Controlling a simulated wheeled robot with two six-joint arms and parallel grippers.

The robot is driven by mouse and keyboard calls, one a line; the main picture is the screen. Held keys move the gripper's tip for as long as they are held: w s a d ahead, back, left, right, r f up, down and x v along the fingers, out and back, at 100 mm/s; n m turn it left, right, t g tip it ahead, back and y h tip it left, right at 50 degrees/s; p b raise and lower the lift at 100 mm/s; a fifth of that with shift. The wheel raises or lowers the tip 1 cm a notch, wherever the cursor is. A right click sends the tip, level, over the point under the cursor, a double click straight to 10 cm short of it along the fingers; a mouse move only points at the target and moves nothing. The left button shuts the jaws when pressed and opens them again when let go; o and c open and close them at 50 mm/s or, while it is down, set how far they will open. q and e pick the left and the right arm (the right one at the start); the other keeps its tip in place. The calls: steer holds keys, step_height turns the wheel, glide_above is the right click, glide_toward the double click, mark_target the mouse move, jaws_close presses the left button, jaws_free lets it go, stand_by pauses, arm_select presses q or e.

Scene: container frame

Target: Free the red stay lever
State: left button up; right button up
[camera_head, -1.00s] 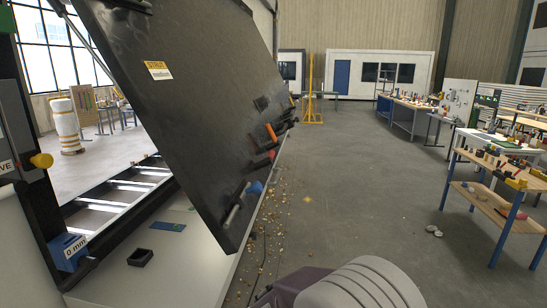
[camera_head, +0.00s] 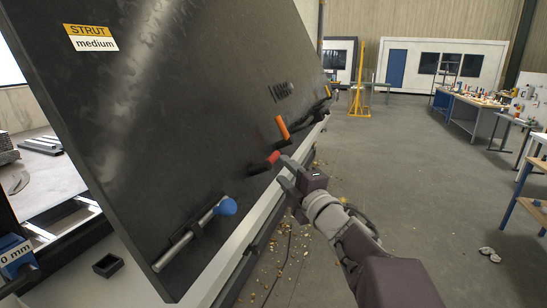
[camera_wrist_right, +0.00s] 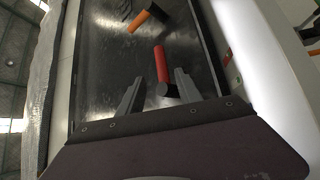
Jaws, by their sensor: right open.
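The red stay lever (camera_head: 273,158) sits on the dark tilted lid panel (camera_head: 150,120), low along its near edge. It has a red grip and a dark base. My right gripper (camera_head: 285,171) is open just right of the lever, its fingers pointing at the panel. In the right wrist view the red lever (camera_wrist_right: 161,64) lies just ahead of the fingertips, roughly between the two open fingers (camera_wrist_right: 159,82). I cannot tell whether a finger touches it. My left gripper is not in view.
An orange-handled lever (camera_head: 282,127) is just above the red one, and a blue-knobbed bar (camera_head: 226,207) is to its lower left. A yellow label (camera_head: 90,37) reads "STRUT medium". A small black tray (camera_head: 108,265) lies below the panel. Floor to the right is mostly clear.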

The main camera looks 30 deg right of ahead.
mark_target(276, 156)
steer(key=w, duration=0.2)
steer(key=w+d+p, duration=0.1)
steer(key=w, duration=0.2)
steer(key=w+d+p, duration=0.1)
steer(key=w, duration=0.2)
steer(key=shift+w, duration=0.15)
steer(key=shift+w+a+r, duration=0.1)
steer(key=shift+w+a, duration=0.1)
steer(key=shift+a, duration=0.05)
steer(key=shift+a+r, duration=0.1)
steer(key=shift+a, duration=0.2)
steer(key=shift+d, duration=0.25)
jaws_close()
